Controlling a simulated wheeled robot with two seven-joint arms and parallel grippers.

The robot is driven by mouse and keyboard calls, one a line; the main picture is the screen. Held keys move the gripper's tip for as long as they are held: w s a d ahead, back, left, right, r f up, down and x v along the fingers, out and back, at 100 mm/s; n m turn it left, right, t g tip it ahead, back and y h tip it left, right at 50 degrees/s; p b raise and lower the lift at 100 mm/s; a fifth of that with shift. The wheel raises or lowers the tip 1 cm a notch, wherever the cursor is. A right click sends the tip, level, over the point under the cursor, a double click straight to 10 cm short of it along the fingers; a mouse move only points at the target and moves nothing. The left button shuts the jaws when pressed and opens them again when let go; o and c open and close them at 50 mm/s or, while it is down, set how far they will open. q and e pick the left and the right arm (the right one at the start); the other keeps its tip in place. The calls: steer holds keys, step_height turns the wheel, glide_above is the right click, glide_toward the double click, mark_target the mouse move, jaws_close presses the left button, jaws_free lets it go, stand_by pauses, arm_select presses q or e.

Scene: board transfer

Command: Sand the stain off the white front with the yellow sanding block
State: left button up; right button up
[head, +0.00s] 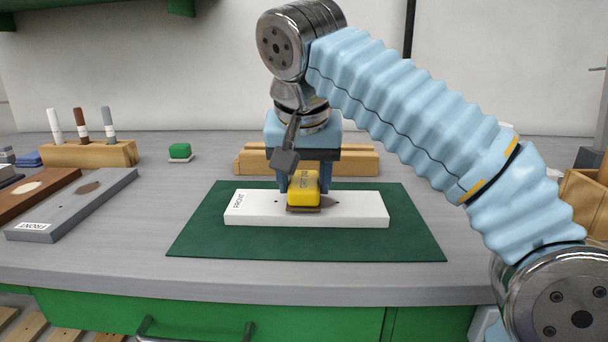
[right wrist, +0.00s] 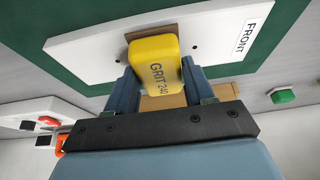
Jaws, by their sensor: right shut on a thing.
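The white front (head: 360,210) lies flat on a green mat (head: 410,240), its FRONT label at the left end; it also shows in the right wrist view (right wrist: 90,45). The yellow sanding block (head: 303,190), marked GRIT 240 in the right wrist view (right wrist: 155,65), has a brown underside against or just above the white front. My right gripper (head: 303,188) is shut on the block from above. A small dark mark shows on each side of the block. I cannot make out a stain; the block may cover it. My left gripper is not in view.
At left lie a grey board (head: 60,218) with a brown patch and a brown board (head: 45,192) with a pale patch. A wooden marker holder (head: 90,153), a green block (head: 179,151) and a wooden rack (head: 360,163) stand behind. The front strip of table is clear.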

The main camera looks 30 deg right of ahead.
steer(key=shift+f+b, duration=0.35)
steer(key=shift+f, duration=0.05)
stand_by(0.8)
steer(key=shift+s+d, duration=0.1)
steer(key=shift+d, duration=0.05)
steer(key=shift+s+d+f, duration=0.1)
steer(key=shift+s+d, duration=0.15)
steer(key=shift+d, duration=0.15)
steer(key=shift+s+d+r, duration=0.1)
steer(key=shift+s+d, duration=0.35)
steer(key=shift+d, duration=0.35)
steer(key=shift+s+d+r, duration=0.1)
steer(key=shift+s+d, duration=0.35)
steer(key=shift+d, duration=0.3)
steer(key=shift+w+a+f+p, duration=0.1)
steer(key=shift+w+a+p, duration=0.3)
steer(key=shift+a, duration=0.35)
steer(key=shift+w+a+f+p, duration=0.1)
steer(key=shift+w+a+p, duration=0.15)
steer(key=shift+w+a, duration=0.35)
steer(key=shift+w+a+r+p, duration=0.15)
steer(key=shift+a+p, duration=0.25)
steer(key=shift+a, duration=0.25)
steer(key=shift+w+a, duration=0.1)
steer(key=shift+a, duration=0.05)
